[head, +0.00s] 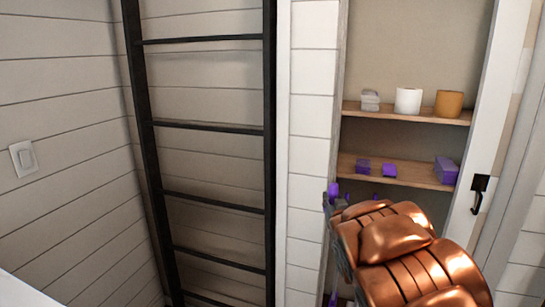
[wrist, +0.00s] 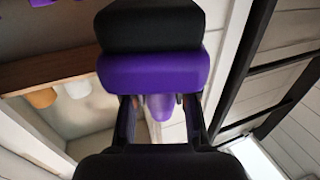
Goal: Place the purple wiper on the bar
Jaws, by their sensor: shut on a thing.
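The purple wiper (wrist: 155,72) fills the upper middle of the wrist view, a wide purple block with a black part above it and a narrower purple part below. My gripper (wrist: 160,106) is shut on it, with dark fingers on either side of the narrow part. In the head view, a small purple piece (head: 333,190) shows at the left edge of my copper arm; my gripper is mostly hidden there. I cannot make out a bar that I can name with certainty in either view.
An open cupboard has an upper shelf (head: 385,113) with a white roll (head: 408,101), an orange roll (head: 449,104) and a grey item (head: 370,100). Purple items (head: 446,170) sit on the lower shelf (head: 405,181). A black ladder (head: 269,120) stands left of it. The cupboard door (head: 497,130) is open.

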